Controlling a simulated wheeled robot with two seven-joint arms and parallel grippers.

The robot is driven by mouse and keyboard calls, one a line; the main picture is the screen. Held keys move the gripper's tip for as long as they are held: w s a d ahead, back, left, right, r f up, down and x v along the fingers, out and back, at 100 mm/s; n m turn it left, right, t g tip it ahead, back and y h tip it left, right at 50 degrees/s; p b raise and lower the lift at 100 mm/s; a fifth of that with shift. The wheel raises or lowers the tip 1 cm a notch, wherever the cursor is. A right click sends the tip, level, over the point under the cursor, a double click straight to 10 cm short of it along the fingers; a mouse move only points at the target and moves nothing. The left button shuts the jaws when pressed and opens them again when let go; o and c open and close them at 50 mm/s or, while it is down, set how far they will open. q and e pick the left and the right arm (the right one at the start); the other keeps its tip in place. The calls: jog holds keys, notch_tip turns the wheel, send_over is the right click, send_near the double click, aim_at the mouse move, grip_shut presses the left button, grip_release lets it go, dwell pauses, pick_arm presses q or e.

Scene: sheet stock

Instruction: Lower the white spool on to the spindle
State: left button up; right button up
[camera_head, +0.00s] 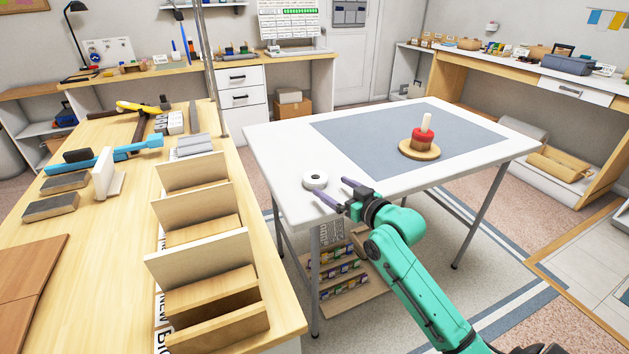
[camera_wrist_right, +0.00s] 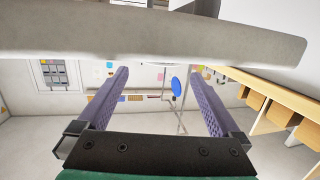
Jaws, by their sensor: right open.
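The white spool (camera_head: 316,180), a short ring with a dark centre hole, lies flat on the white table (camera_head: 270,140) near its front left corner. The spindle (camera_head: 427,123) is a pale upright post on a round wooden base (camera_head: 420,154), with a red spool (camera_head: 423,141) around its lower part. My right gripper (camera_head: 332,187) is open at the table's front edge, close to the white spool and apart from the spindle. Its two purple fingers show spread and empty in the right wrist view (camera_wrist_right: 160,75). My left gripper is out of view.
A grey-blue mat (camera_head: 370,140) covers much of the table, clear around the wooden base. A wooden bench (camera_head: 110,190) at left carries upright boards (camera_head: 200,225) and tools. A pale slab (camera_wrist_right: 150,38), probably the table edge, crosses the top of the wrist view.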

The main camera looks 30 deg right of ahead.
aim_at(323, 183)
jog(key=x, duration=0.7)
jog(key=shift+a+f, duration=0.2)
jog(key=shift+f, duration=0.1)
jog(key=shift+s, duration=0.1)
jog(key=shift+c, duration=0.9)
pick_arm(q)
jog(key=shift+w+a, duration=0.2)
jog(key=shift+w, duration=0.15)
pick_arm(e)
jog(key=c, duration=1)
jog(key=shift+r, duration=0.1)
notch_tip(323, 183, up, 20)
jog(key=shift+f+p, duration=0.1)
jog(key=shift+p, duration=0.9)
jog(key=o, duration=0.6)
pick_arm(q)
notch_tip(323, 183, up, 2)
pick_arm(e)
grip_shut()
